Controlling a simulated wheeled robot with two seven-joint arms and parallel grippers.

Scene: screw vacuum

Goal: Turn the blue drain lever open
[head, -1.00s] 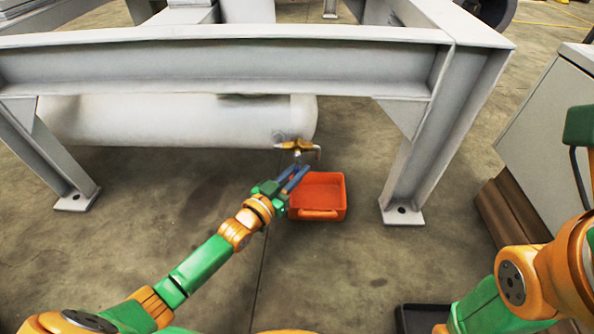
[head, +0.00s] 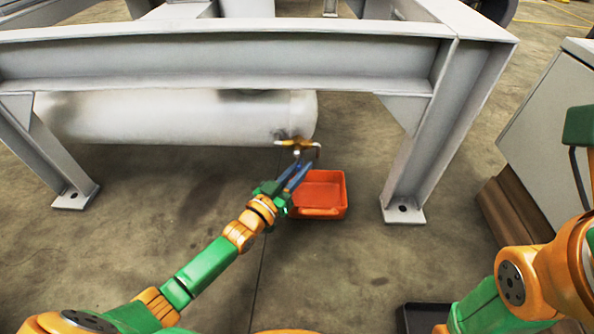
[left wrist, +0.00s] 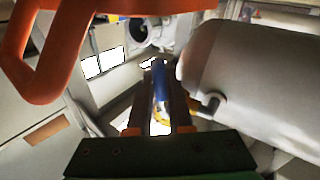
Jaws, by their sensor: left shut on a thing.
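The brass drain valve (head: 296,143) sits under the right end of the white tank (head: 190,118). My left gripper (head: 302,167) reaches up to the valve from below left, its fingers just under the brass body. In the left wrist view the blue lever (left wrist: 159,85) lies between the two dark fingers of my left gripper (left wrist: 161,92), which is shut on it. In the head view the fingers largely hide the lever, so its exact angle is hard to tell. My right arm shows at the right, but its gripper is not visible.
An orange tray (head: 322,190) stands on the floor below the valve, close to my left gripper; it also shows in the left wrist view (left wrist: 45,50). A grey steel frame (head: 420,150) surrounds the tank. A grey cabinet (head: 555,130) stands at the right.

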